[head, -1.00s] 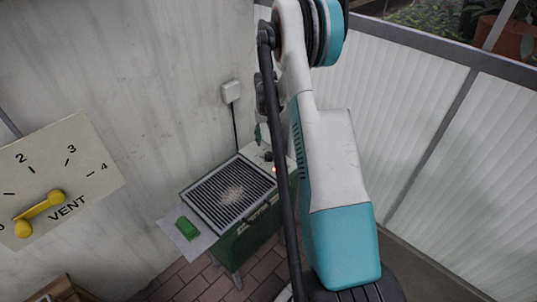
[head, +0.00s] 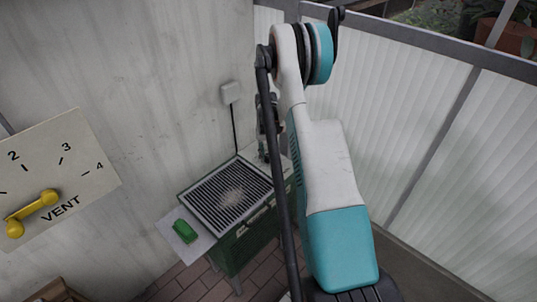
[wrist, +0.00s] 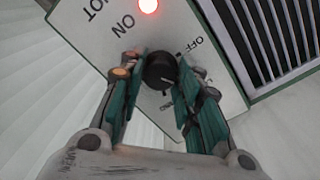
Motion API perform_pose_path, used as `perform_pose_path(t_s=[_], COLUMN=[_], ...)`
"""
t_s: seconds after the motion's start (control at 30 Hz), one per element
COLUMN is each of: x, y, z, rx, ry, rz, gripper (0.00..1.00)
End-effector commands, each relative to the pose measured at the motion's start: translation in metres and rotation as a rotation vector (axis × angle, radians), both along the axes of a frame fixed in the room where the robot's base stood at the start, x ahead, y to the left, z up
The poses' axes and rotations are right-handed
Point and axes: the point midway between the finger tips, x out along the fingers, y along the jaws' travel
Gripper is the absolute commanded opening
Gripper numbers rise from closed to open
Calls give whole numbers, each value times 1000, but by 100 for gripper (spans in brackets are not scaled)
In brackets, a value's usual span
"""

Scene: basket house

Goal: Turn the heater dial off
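The heater (head: 252,238) is a green box with a dark grille on top, standing by the wall in the head view. Its pale control panel (wrist: 105,35) fills the upper middle of the wrist view, with ON, OFF and HOT printed upside down. The black heater dial (wrist: 160,71) has a small white mark; its exact setting is hard to read. A red lamp (wrist: 148,6) glows on the panel. My gripper (wrist: 161,72) is open, one finger on each side of the dial; I cannot tell whether they touch it. In the head view my arm partly hides the panel.
A yellow lever on a VENT plate (head: 92,168) is on the wall at left. A green block (head: 185,231) lies on a pale side shelf (head: 205,245) of the heater. A wall socket box (head: 230,92) with a cable is behind. Translucent panels stand at right.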

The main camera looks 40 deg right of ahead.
Motion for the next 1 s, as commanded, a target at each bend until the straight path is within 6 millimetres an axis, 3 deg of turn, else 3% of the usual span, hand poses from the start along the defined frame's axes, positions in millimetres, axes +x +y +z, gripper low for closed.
perform_pose_path(t_s=[0.03,0.07,0.53,1.0], x=[0,0,0,0], y=[0,0,0,0], z=[0,0,0,-1], rx=[0,0,0,-1], ry=[0,0,0,-1], rz=[0,0,72,460], gripper=[11,4,4,4])
